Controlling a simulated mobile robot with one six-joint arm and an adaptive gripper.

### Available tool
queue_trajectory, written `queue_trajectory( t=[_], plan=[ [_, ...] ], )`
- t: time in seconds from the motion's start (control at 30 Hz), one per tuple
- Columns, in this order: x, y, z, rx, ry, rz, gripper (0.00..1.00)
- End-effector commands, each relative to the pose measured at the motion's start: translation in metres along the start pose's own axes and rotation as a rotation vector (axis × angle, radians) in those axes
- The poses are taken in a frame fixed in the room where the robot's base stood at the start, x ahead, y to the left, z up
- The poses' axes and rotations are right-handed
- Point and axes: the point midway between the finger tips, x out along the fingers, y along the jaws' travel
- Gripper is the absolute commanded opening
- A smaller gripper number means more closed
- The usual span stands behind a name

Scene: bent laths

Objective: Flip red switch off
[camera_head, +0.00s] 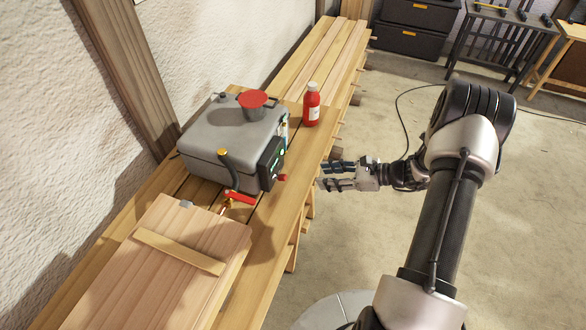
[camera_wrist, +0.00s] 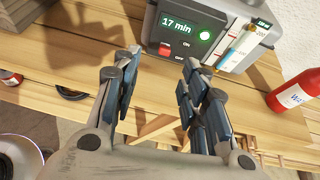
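The red switch (camera_head: 283,178) sticks out from the dark panel (camera_head: 271,160) on the front of a grey metal box (camera_head: 215,150).
The box stands on a slatted wooden bench (camera_head: 335,60) along the wall. A red bottle (camera_head: 311,105) stands behind it. A red-handled valve (camera_head: 240,197) and a wooden crate (camera_head: 165,265) are nearer. A red cap (camera_head: 252,98) tops the box.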

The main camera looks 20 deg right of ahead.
Motion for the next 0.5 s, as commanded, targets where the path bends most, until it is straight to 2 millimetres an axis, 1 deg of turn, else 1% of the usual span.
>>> queue_trajectory(
  t=[0.03,0.1,0.17,0.27,0.37,0.5],
  plan=[
    [0.000,-0.002,-0.010,0.031,-0.012,-0.019,0.40],
    [0.001,-0.005,-0.017,0.055,-0.021,-0.036,0.40],
    [0.003,-0.006,-0.020,0.064,-0.025,-0.042,0.40],
    [0.011,-0.006,-0.020,0.065,-0.026,-0.043,0.40],
    [0.028,-0.006,-0.020,0.065,-0.026,-0.040,0.40],
    [0.058,-0.007,-0.019,0.064,-0.025,-0.039,0.40]
  ],
)
